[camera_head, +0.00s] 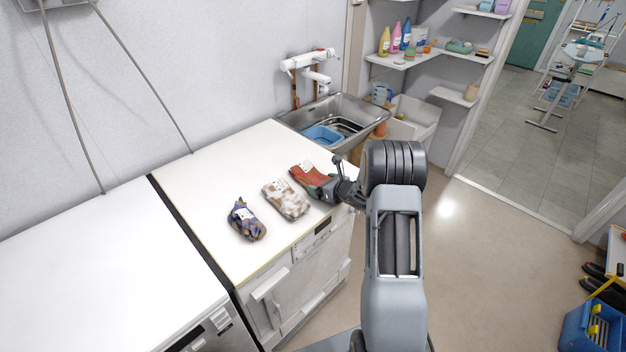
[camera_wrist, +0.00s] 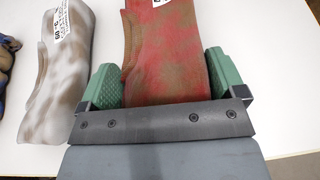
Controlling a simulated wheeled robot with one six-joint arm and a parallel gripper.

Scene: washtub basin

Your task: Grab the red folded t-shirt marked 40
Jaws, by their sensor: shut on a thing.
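The red folded t-shirt (camera_head: 311,178) lies on the white machine top, at the right end of a row of folded garments. It has brownish stains and a white tag whose number I cannot read. In the wrist view the red t-shirt (camera_wrist: 165,50) sits between the two green finger pads. My gripper (camera_head: 340,185) comes from the right and is shut on the near part of the t-shirt. In the wrist view my gripper (camera_wrist: 165,86) has one pad against each side of the cloth. The near end of the shirt is hidden behind the gripper body.
A white-brown folded garment (camera_head: 286,199) lies just left of the red one, and a blue patterned garment (camera_head: 246,219) lies farther left. A metal sink (camera_head: 358,112) with a blue basin (camera_head: 322,136) stands behind. The white top (camera_head: 215,170) is clear behind the garments.

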